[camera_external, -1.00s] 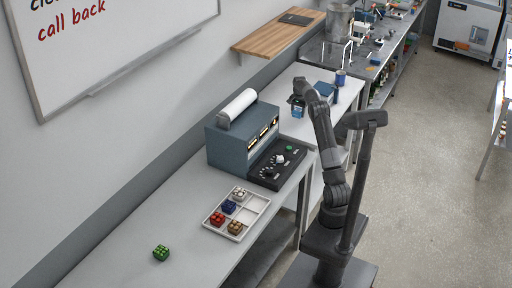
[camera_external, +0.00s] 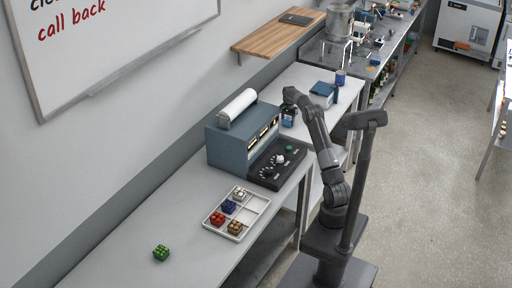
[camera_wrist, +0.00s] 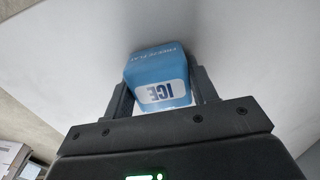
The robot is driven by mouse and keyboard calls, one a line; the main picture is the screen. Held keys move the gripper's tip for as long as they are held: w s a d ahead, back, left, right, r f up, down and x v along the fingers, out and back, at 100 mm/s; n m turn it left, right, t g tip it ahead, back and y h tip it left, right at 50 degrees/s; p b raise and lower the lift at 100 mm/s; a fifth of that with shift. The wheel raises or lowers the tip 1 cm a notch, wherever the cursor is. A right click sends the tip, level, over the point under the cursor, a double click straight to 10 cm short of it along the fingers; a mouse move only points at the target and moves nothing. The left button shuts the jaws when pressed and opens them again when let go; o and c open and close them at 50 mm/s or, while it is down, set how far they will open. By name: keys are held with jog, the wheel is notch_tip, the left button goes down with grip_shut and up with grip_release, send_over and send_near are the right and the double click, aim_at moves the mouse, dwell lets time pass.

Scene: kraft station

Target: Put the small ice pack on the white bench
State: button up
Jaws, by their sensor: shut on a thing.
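In the external view my gripper (camera_external: 289,108) hangs at the left part of the white bench (camera_external: 302,76), just behind the blue-grey machine. The ice pack shows there as a small blue shape (camera_external: 288,118) under the gripper. A plain white surface fills most of the wrist view behind the pack. I cannot tell whether the pack touches the bench.
The blue-grey machine (camera_external: 228,146) with a white roll stands close by. A blue box (camera_external: 322,92) and a blue can (camera_external: 341,77) stand on the bench to the right. A tray (camera_external: 262,203) of coloured blocks and a green block (camera_external: 161,253) lie on the front table.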

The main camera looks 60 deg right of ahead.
aim_at(288, 119)
jog(key=shift+f, duration=0.15)
jog(key=o, duration=1)
notch_tip(288, 119, up, 12)
jog(key=shift+r, duration=0.2)
